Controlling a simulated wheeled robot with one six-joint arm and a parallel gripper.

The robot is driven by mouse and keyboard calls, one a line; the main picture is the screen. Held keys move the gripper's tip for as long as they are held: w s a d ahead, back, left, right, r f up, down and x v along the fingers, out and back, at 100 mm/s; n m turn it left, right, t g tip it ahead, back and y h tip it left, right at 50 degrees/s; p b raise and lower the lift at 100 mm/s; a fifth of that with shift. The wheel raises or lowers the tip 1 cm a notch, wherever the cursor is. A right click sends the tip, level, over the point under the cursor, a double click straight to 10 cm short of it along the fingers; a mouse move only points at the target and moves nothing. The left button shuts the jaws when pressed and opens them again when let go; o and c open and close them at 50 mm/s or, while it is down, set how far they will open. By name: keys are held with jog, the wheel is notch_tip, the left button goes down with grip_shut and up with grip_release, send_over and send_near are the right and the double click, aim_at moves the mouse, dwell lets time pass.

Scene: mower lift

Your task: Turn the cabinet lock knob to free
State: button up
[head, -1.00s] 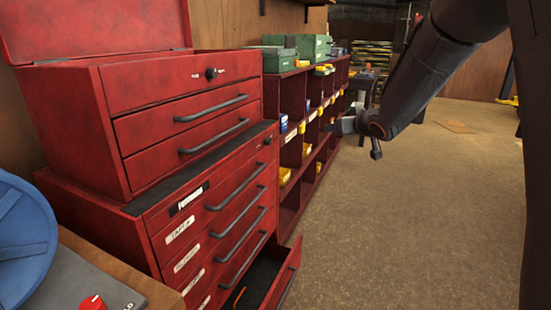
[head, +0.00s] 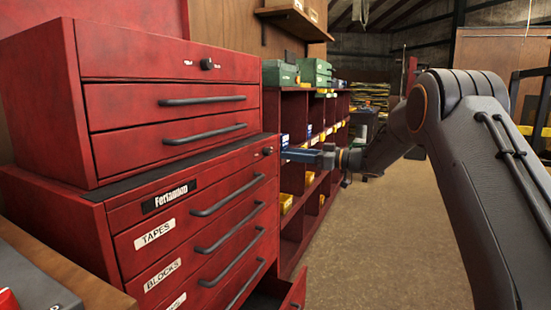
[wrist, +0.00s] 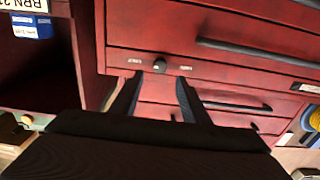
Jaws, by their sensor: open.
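The red lower cabinet (head: 127,212) has a small dark lock knob (head: 267,151) at the right end of its top strip. In the wrist view, which looks upside down, this knob (wrist: 159,64) has a small pale mark on each side. My gripper (head: 290,155) is just right of the knob in the head view. In the wrist view my gripper (wrist: 157,82) has its two dark fingers apart, with the knob showing beyond and between their tips. I cannot tell how far the tips are from it. The knob's pointing direction is too small to read.
A red top chest (head: 120,68) stands on the cabinet and carries its own dark knob (head: 207,64). The cabinet's bottom drawer (head: 293,294) stands open. A red shelf unit (head: 292,235) with bins is right of the cabinet. The floor (head: 390,240) is clear.

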aim_at(270, 151)
jog(key=b+x, duration=0.1)
jog(key=x, duration=0.5)
jog(key=shift+w+a, duration=0.1)
jog(key=shift+a, duration=0.2)
jog(key=c, duration=1.1)
jog(key=shift+o, duration=0.2)
